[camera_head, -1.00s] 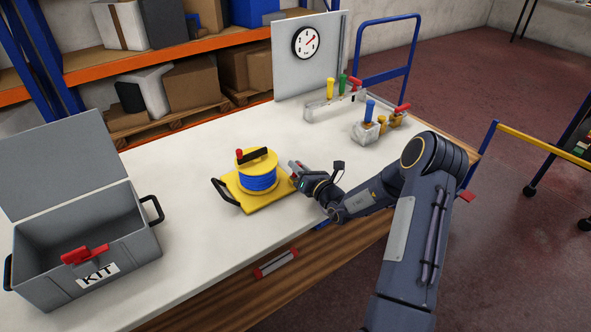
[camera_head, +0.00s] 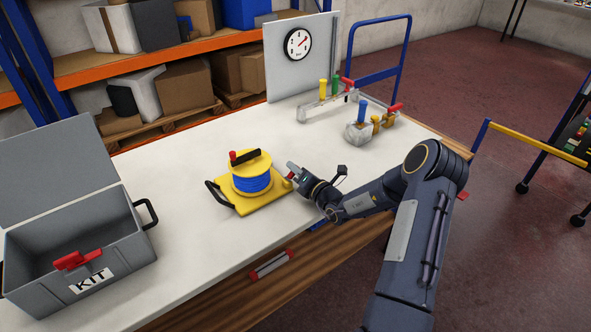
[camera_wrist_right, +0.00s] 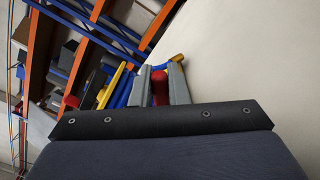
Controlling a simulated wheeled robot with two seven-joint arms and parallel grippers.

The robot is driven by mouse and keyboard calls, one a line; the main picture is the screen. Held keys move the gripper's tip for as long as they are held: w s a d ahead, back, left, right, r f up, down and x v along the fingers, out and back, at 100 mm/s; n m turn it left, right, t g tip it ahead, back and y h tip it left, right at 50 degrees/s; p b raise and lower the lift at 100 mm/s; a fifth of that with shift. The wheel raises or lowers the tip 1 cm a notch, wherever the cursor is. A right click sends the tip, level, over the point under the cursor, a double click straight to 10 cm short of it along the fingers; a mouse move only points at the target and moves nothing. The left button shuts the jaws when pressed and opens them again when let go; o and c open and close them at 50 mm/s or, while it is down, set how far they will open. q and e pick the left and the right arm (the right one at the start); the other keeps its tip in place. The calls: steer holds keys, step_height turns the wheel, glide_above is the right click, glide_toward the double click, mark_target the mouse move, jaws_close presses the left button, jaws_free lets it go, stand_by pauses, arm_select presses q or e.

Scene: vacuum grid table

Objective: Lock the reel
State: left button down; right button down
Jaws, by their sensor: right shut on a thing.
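The reel (camera_head: 250,184) stands on the table, with a blue winding between yellow flanges on a yellow base. A black bar with a red knob (camera_head: 232,154) is on its top. My right gripper (camera_head: 290,172) is at the right edge of the base, low over the table. In the right wrist view its two grey fingers (camera_wrist_right: 160,82) are shut on a red part (camera_wrist_right: 160,90), with yellow and blue of the reel just beyond. In the head view the fingers mostly hide that red part. My left gripper is in neither view.
A grey open KIT box (camera_head: 80,262) with a red latch stands at the left. A gauge panel (camera_head: 300,60) and valve blocks with coloured handles (camera_head: 360,130) stand at the back right. The tabletop in front of the reel is clear.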

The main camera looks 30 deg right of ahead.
steer(key=c, duration=1.4)
jaws_free()
steer(key=s, duration=0.2)
steer(key=s+b, duration=0.1)
steer(key=s, duration=0.4)
steer(key=shift+s+d, duration=0.3)
steer(key=shift+s, duration=0.1)
